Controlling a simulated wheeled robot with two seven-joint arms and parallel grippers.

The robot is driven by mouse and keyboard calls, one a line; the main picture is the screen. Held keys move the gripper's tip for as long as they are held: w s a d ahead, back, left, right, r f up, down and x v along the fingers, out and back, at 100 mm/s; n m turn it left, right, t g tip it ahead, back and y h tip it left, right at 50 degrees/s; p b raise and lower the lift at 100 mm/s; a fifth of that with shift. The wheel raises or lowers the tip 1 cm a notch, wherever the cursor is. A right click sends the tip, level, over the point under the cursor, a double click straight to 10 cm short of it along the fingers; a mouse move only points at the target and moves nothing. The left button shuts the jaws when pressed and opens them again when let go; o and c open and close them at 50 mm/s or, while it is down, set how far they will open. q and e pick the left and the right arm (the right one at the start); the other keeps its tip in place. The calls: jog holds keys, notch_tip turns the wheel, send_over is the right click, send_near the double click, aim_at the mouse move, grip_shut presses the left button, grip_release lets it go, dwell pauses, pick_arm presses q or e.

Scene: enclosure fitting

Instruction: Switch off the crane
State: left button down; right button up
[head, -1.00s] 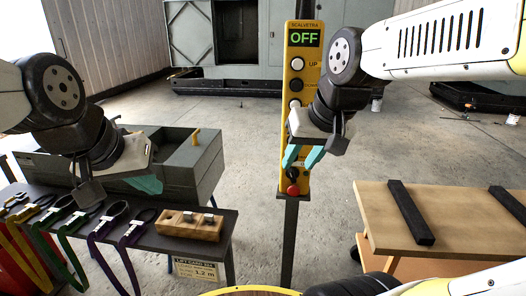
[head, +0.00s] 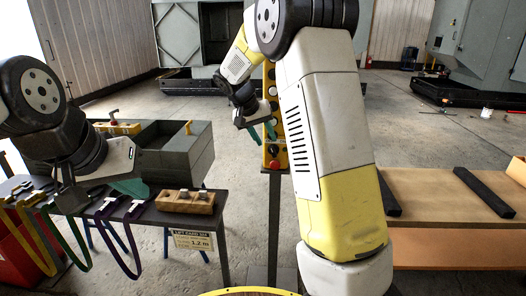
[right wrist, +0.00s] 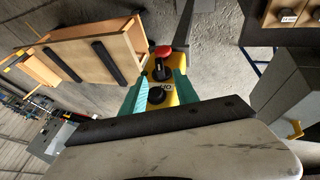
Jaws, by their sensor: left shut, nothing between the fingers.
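The yellow crane control box (head: 270,90) stands on a dark post, largely hidden behind my right arm in the head view. Its display is hidden there. Its red mushroom button (head: 275,164) is at the bottom; it also shows in the right wrist view (right wrist: 163,52), with a black button (right wrist: 156,95) nearer to me. My right gripper (head: 264,132) is in front of the box, above the red button. Its teal fingers are apart and empty in the right wrist view (right wrist: 161,73), with the buttons between them in the picture. My left gripper (head: 130,189) is shut and empty above the left table.
The left table (head: 222,203) holds slings, a wooden block (head: 186,201) and, behind, a grey enclosure (head: 178,154). A wooden bench (head: 440,220) with black bars stands at the right. Open concrete floor lies between the table and the post.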

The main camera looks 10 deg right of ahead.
aim_at(271, 148)
jog(key=x, duration=0.7)
grip_shut()
